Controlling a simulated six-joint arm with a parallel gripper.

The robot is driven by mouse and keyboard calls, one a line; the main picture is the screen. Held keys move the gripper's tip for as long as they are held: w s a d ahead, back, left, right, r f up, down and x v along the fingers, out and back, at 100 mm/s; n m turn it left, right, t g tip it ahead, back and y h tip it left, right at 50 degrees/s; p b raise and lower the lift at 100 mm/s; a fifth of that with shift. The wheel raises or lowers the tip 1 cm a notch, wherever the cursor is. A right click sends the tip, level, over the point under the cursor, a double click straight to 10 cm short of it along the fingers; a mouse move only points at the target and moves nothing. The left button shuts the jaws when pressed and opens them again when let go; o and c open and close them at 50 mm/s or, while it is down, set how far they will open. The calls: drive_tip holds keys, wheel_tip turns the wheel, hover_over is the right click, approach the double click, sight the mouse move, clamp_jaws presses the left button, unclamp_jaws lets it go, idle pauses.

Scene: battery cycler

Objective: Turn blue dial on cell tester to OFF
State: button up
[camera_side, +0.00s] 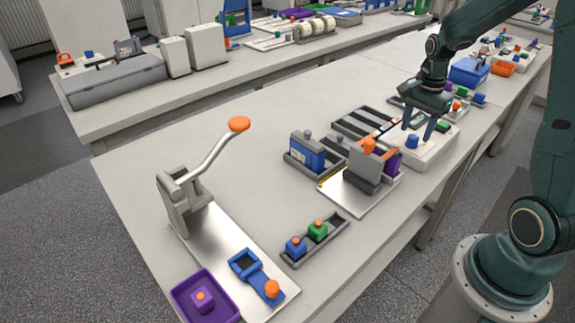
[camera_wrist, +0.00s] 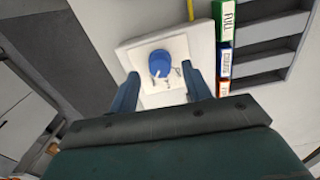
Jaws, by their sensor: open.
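The blue dial (camera_wrist: 160,63) sits on top of the white cell tester (camera_wrist: 125,52), with a pale pointer mark and small printed marks around it in the wrist view. In the side view the dial (camera_side: 412,141) shows on the tester (camera_side: 432,150) at the right part of the bench. My gripper (camera_side: 419,131) is over the tester, pointing down, with its blue fingers apart. In the wrist view my gripper (camera_wrist: 163,80) has one finger on each side of the dial, with gaps between. The setting words are too small to read.
A dark slotted tray (camera_wrist: 262,62) and coloured labelled blocks (camera_wrist: 225,60) lie right of the tester in the wrist view. In the side view, a grey fixture with an orange knob (camera_side: 369,146) and a purple block (camera_side: 392,161) stand close to its left. The bench's middle (camera_side: 270,110) is clear.

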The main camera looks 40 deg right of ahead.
drive_tip(key=shift+f, duration=0.9)
drive_tip(key=c, duration=1)
